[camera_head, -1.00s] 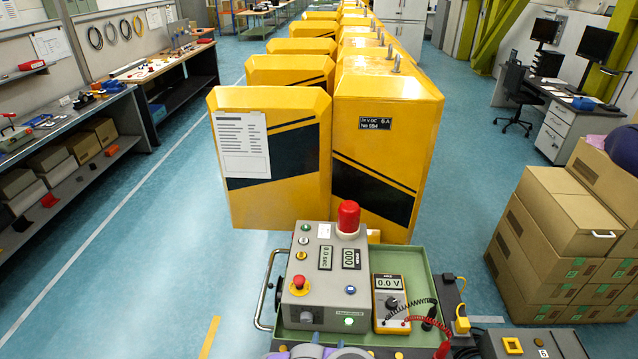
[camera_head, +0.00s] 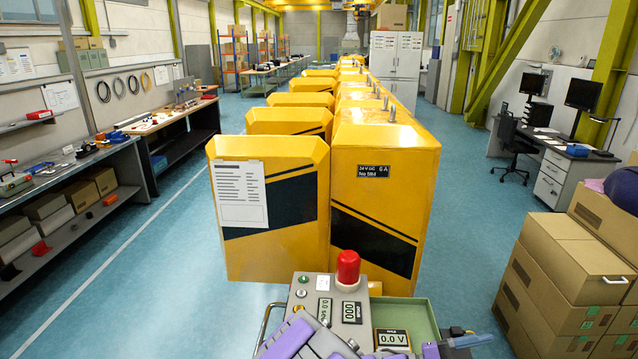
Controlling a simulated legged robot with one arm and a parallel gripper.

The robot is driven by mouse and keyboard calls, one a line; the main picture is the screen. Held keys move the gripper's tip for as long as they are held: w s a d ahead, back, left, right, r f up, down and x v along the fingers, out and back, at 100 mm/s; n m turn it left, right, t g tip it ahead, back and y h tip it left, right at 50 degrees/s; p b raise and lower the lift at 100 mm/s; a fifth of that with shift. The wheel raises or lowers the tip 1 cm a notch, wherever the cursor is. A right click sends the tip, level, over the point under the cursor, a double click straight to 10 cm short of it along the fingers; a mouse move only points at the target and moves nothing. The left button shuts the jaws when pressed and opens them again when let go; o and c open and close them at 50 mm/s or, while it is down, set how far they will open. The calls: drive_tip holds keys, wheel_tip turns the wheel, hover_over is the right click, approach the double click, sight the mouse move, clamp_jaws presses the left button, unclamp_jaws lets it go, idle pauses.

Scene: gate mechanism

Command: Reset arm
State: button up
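Purple and grey parts of my arm show along the bottom edge. They lie low over the front of a grey control box and the green tray. My gripper's fingers cannot be made out among these parts, so I cannot see whether they hold anything. The control box (camera_head: 329,287) has a red lamp (camera_head: 348,267) on top, a few round buttons and small displays. Its lower part, with the red button seen earlier, is now hidden by my arm or cut off by the picture edge.
Yellow gate cabinets (camera_head: 385,215) stand in a row straight ahead. A meter (camera_head: 392,338) sits on the green tray (camera_head: 410,312) at the bottom. Cardboard boxes (camera_head: 563,262) are stacked at right, a workbench (camera_head: 75,165) runs along the left. Blue floor is clear either side of the cabinets.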

drive_tip(key=s+f+m+g+y+b, duration=0.25)
drive_tip(key=s+m+g+y, duration=0.45)
drive_tip(key=s+y, duration=0.8)
drive_tip(key=s+a+f+t+y+b, duration=0.1)
drive_tip(key=s+a+t+y, duration=0.2)
drive_tip(key=a, duration=0.5)
drive_tip(key=s+a+f+t+y+b, duration=0.1)
drive_tip(key=s+a+t+y+b, duration=0.1)
drive_tip(key=a, duration=0.6)
drive_tip(key=s+t+y, duration=0.1)
drive_tip(key=s+t, duration=0.1)
drive_tip(key=s, duration=0.1)
drive_tip(key=shift+a+f+m+y, duration=0.2)
drive_tip(key=shift+a+m+y, duration=0.1)
drive_tip(key=shift+y, duration=0.1)
